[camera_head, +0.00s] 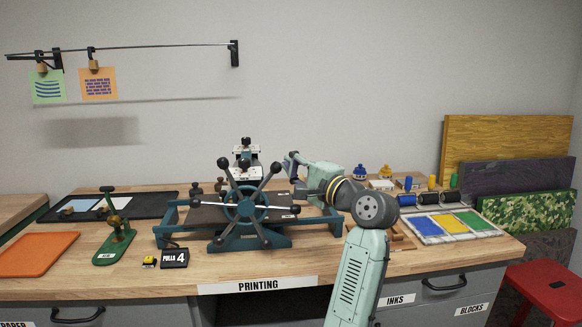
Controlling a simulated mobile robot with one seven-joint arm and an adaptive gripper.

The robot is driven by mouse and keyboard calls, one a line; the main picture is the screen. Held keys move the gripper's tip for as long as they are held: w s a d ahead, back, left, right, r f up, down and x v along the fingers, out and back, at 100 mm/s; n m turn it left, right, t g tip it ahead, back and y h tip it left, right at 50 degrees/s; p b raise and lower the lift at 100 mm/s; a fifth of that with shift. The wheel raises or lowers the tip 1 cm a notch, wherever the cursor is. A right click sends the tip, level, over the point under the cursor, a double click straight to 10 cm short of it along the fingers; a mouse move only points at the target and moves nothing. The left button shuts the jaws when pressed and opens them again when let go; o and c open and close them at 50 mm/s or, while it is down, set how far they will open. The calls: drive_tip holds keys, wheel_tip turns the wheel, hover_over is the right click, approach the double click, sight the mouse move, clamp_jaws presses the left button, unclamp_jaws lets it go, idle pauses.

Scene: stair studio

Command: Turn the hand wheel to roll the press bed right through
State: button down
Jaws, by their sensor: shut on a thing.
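The dark flat press bed (203,214) lies level in the frame and shows on both sides of the wheel. My gripper (286,168) is at the wheel's upper-right knob and is shut on it. The fingertips are small in this view, and my arm comes in from the lower right, covering the press's right end.
A green hand tool (115,238), an orange board (36,254) and a black counter reading "PULLS 4" (174,258) lie left of the press. An ink tray (450,223) lies to the right. A red stool (547,290) stands beyond the bench's right end.

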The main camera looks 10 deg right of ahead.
drive_tip(key=shift+a+r+n+g+h+p, duration=0.25)
drive_tip(key=shift+a+r+n+p, duration=0.15)
drive_tip(key=shift+a, duration=0.25)
drive_tip(key=shift+a+r+n+g+h+p, duration=0.15)
drive_tip(key=shift+a+r+n+g+p, duration=0.15)
drive_tip(key=shift+a+n, duration=0.35)
drive_tip(key=shift+a+r+n+g+h+p, duration=0.25)
drive_tip(key=shift+a+r+n+p, duration=0.1)
drive_tip(key=shift+a, duration=0.35)
drive_tip(key=shift+a+r+n+g+h, duration=0.3)
drive_tip(key=shift+a+n, duration=0.15)
drive_tip(key=shift+a, duration=0.2)
drive_tip(key=shift+a+r+n+g+h, duration=0.15)
drive_tip(key=shift+a+r+n+h, duration=0.2)
drive_tip(key=shift+a, duration=0.35)
drive_tip(key=shift+a+r+n+g+h, duration=0.1)
drive_tip(key=shift+a+n+g+h, duration=0.15)
drive_tip(key=shift+a+n, duration=0.35)
idle(4.0)
